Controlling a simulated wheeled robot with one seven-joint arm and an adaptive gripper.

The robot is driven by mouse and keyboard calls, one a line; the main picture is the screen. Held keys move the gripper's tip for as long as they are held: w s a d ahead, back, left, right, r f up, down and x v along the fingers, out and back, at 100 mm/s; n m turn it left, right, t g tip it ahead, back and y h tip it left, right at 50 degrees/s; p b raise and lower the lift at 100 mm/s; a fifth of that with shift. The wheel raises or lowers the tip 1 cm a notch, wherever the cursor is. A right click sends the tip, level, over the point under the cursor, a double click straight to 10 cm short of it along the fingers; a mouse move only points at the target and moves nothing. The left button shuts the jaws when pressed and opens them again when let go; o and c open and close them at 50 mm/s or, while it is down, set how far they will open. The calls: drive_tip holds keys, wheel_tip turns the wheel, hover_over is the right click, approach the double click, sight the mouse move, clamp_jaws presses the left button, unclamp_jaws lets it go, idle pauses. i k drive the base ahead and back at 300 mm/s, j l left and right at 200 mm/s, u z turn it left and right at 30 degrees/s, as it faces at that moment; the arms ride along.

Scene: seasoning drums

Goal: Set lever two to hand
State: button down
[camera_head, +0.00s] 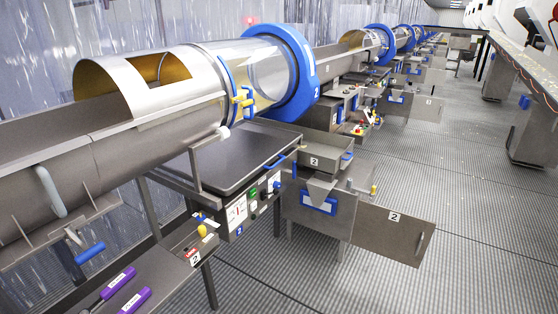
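My gripper is not in view. Station two has a large steel drum with a blue ring (305,62) marked 2. A small box marked 2 (194,260) stands at the lower centre-left with a red label on it. A yellow-tipped knob or lever (202,231) rises just above this box. A control panel (240,214) with white labels, a green element and dark knobs sits under the tray, with its own 2 plate. I cannot tell for sure which of these is lever two, and the markings for its positions are too small to read.
A flat dark tray (220,158) lies beneath the drum. An open steel door marked 2 (394,234) juts toward the walkway. Two purple-handled tools (118,282) lie on a bench at the lower left. The ribbed floor (470,200) on the right is clear. More drum stations recede behind.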

sight(276, 191)
drive_tip(key=i+l+u, duration=0.15)
drive_tip(key=i+u, duration=0.35)
drive_tip(key=i+l+u, duration=0.45)
drive_tip(key=i, duration=0.25)
drive_tip(key=i+l+u, duration=0.5)
drive_tip(key=l, duration=0.1)
